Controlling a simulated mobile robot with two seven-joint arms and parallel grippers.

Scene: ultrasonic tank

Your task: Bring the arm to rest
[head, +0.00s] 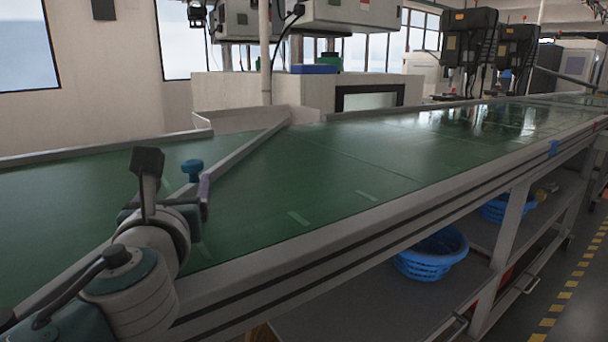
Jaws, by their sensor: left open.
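My left arm comes in from the lower left, its grey and teal wrist above the near edge of the green-topped table (262,218). My left gripper (177,180) is open, with a dark finger on the left and a greyish-purple one on the right. I see nothing held between the fingers. My right gripper is not in view.
The table top beyond the gripper is largely clear, with a raised metal rail (240,155) across it. A blue basket (431,253) stands on the lower shelf (370,300). Dark machines (470,40) stand at the back right. Yellow-black tape (563,295) marks the floor at right.

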